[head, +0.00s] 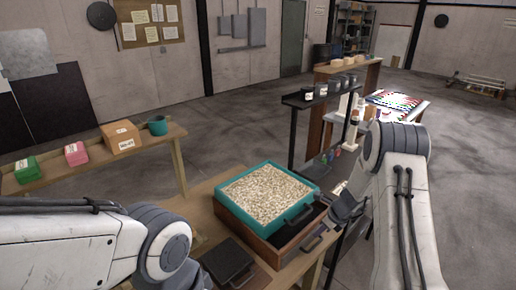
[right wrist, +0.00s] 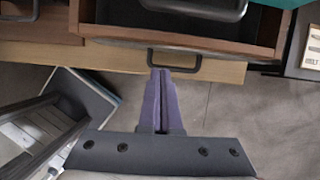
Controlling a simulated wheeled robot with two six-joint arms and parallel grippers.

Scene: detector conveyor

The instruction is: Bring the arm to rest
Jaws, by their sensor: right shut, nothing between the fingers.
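My right arm (head: 402,215) reaches up from the lower right in the head view and bends at its grey joint. Its gripper (head: 345,205) hangs beside the right edge of the workbench. In the right wrist view the two purple fingers (right wrist: 160,78) are together with nothing between them. Their tips appear just below a dark handle (right wrist: 174,64) on a wooden front; I cannot tell if they touch it. My left arm (head: 70,245) comes in from the left, and its gripper is not visible.
A teal tray of pale grains (head: 265,188) sits on a wooden box (head: 263,246) on the bench. A dark handled tray (head: 228,262) lies nearby. A dark shelf stand (head: 294,130) is close behind the right gripper. Open floor (head: 470,140) lies at right.

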